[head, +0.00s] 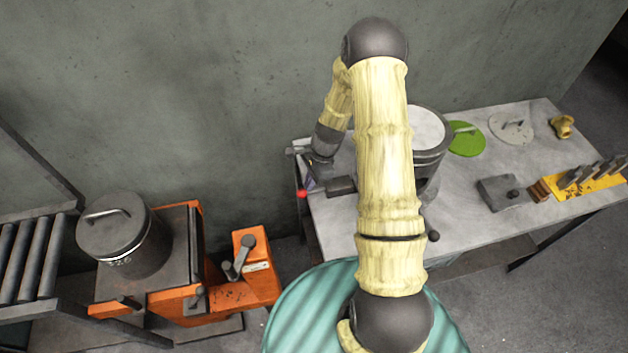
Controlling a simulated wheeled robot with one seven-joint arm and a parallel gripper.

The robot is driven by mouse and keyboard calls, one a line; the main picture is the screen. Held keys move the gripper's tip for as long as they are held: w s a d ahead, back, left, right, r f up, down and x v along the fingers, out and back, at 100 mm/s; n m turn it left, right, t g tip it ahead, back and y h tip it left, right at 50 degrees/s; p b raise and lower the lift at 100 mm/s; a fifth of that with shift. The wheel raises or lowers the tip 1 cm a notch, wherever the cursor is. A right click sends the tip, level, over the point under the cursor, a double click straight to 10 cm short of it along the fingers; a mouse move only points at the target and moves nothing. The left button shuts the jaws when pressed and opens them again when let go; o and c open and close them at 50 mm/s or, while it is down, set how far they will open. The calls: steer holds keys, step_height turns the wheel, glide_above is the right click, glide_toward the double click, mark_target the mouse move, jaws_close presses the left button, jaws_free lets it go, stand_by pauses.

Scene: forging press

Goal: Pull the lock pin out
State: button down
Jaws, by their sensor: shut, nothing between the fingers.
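My gripper (322,182) hangs from the bamboo-patterned arm at the left end of the grey table, left of a dark cylindrical vessel with a pale top (428,130). Its jaws look small and dark here; they are shut with nothing held. A small red knob or tip (302,193) shows just left of the gripper, at the table's left edge. I cannot tell whether it belongs to the lock pin. No lock pin is clearly identifiable. My arm hides much of the vessel and part of the table around it.
The grey table (480,160) carries a green lid (466,139), a pale lid (511,128), a dark block (497,192) and a yellow rack (587,184). At left stand an orange machine (228,293) with a lidded dark pot (125,240) and a roller conveyor (30,258). A wall stands behind.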

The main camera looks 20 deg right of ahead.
steer(key=shift+s+a, duration=0.2)
steer(key=shift+a, duration=0.35)
steer(key=shift+r+p, duration=0.3)
steer(key=shift+p, duration=0.05)
steer(key=d+p+v, duration=0.1)
steer(key=p+v, duration=0.5)
steer(key=v, duration=0.3)
steer(key=shift+d+r, duration=0.2)
steer(key=shift+d, duration=0.1)
steer(key=shift+w, duration=0.15)
steer(key=shift+w+a, duration=0.1)
